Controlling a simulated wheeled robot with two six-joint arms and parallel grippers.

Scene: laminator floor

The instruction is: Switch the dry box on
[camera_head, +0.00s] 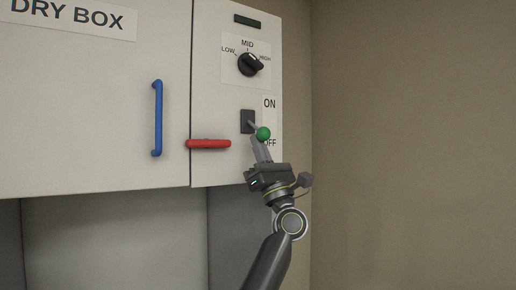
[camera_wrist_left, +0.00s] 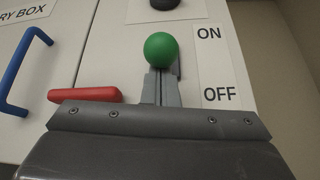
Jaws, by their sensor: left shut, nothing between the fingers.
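The dry box (camera_head: 90,90) is a pale cabinet with a control panel on its right side. Its switch is a lever with a green ball tip (camera_head: 263,133) on a dark plate (camera_head: 247,121), between ON and OFF labels. The lever points out and slightly down. My left gripper (camera_head: 259,145) is shut and empty, with its fingertips right at the underside of the green ball. In the left wrist view the green ball (camera_wrist_left: 161,50) sits just beyond the shut fingertips (camera_wrist_left: 161,75). I cannot tell whether they touch. My right gripper is not in view.
A red handle (camera_head: 209,143) juts out just left of the switch. A blue vertical handle (camera_head: 157,118) is on the door. A black LOW-MID-HIGH knob (camera_head: 250,64) sits above the switch, under a dark green display (camera_head: 247,21). A bare wall (camera_head: 410,140) is at the right.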

